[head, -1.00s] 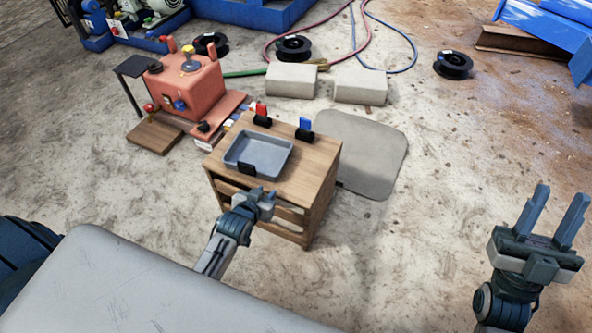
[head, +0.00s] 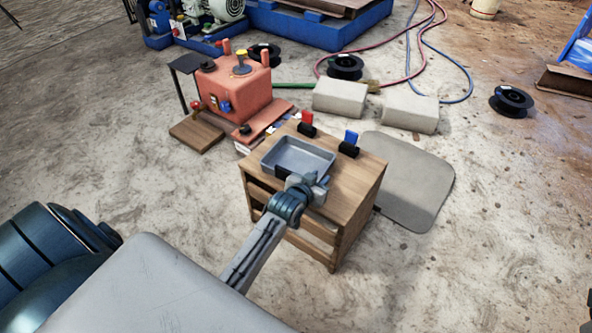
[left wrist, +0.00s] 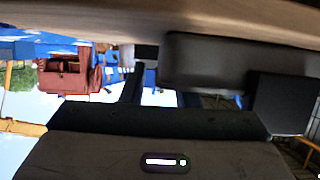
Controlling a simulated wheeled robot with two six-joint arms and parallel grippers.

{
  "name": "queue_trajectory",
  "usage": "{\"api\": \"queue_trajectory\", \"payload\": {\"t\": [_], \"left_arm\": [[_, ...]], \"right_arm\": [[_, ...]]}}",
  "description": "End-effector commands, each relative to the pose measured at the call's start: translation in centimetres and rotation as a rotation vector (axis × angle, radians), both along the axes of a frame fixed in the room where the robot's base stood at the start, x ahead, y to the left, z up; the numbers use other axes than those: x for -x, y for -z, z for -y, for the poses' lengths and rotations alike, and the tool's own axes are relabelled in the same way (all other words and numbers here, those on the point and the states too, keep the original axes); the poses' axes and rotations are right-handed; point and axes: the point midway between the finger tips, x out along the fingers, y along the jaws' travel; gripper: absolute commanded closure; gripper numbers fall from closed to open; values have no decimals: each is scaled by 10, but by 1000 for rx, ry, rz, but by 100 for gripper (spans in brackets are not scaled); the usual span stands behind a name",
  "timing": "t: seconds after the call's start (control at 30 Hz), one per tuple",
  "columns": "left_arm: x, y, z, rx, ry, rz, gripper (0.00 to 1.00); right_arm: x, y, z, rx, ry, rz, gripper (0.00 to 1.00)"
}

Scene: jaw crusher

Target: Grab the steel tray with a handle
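The grey steel tray (head: 318,158) lies on the wooden cabinet top in the head view. Its dark handle (head: 282,172) shows at the near wall, partly hidden by my left gripper. My left gripper (head: 316,184) is at the near side of the tray, close to the handle. In the left wrist view its dark fingers stand apart, and a dark grey rounded piece (left wrist: 200,62) shows beyond and between them; I cannot tell whether it touches them. My right gripper is out of view.
A red machine (head: 235,85) stands to the left. Pale blocks (head: 340,97) and a grey mat (head: 412,185) lie behind and right.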

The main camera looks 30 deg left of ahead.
Motion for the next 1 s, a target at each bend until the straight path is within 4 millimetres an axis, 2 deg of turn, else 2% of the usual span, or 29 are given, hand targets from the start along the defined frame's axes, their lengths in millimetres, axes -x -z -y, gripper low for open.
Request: {"api": "queue_trajectory", "payload": {"t": [0.13, 0.37, 0.53, 1.0], "left_arm": [[-14, 7, 0, 0, 0, 0, 72], [-16, 6, 0, -1, 0, 0, 72], [-16, 7, 0, 0, 0, -1, 100], [-16, 2, 0, -1, 0, 2, 100]], "right_arm": [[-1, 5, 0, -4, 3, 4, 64], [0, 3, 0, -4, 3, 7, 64], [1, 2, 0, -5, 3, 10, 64], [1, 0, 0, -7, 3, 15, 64]]}}
